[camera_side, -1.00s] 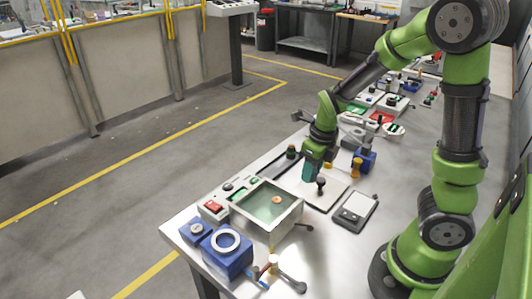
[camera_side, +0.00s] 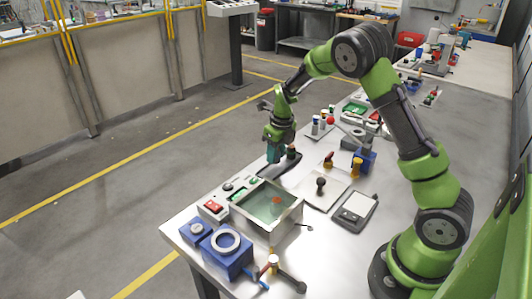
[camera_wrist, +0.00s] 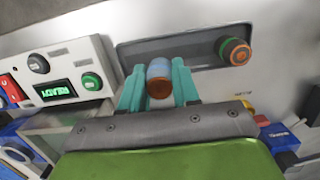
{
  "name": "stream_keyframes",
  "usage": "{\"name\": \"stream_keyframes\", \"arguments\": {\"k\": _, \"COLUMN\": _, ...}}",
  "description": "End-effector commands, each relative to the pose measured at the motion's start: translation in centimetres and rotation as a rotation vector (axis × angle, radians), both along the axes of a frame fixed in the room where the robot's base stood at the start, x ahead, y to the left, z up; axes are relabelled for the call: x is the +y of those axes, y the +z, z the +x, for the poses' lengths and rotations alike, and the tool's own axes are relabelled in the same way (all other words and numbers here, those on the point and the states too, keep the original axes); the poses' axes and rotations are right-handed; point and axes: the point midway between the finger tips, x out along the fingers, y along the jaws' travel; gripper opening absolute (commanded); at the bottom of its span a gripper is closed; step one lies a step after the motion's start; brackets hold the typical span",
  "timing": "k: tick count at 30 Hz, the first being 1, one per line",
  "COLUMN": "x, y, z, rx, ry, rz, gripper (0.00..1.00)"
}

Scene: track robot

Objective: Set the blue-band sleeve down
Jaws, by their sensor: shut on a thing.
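My gripper (camera_side: 272,156) hangs low over the left part of the long dark tray (camera_side: 284,169) in the side view. In the wrist view its teal fingers (camera_wrist: 159,84) are shut on the blue-band sleeve (camera_wrist: 159,71), a small cylinder with a pale blue band and a copper-brown end. The tray (camera_wrist: 165,49) lies beyond the sleeve there. Another sleeve with orange and green bands (camera_wrist: 235,50) stands at the tray's right end. I cannot tell whether the held sleeve touches the tray. The held sleeve is hidden in the side view.
A control panel (camera_wrist: 62,86) with a lit READY display stands beside the tray. A clear-topped box (camera_side: 267,204) and blue blocks (camera_side: 227,253) stand nearer. A white plate with a black knob (camera_side: 320,187) and a scale (camera_side: 354,210) lie to the right.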

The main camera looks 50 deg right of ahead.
Motion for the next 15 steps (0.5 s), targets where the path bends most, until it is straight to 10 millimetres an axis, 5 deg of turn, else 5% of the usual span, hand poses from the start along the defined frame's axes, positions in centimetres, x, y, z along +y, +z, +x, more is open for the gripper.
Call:
{"name": "stream_keyframes", "arguments": {"k": 9, "x": -0.2, "y": -3.5, "z": 0.5, "rx": 0.001, "ry": -0.002, "rz": 0.001, "gripper": 0.00}}
{"name": "stream_keyframes", "arguments": {"k": 15, "x": -0.1, "y": -3.5, "z": 0.6, "rx": -0.001, "ry": 0.000, "rz": 0.000, "gripper": 0.00}}
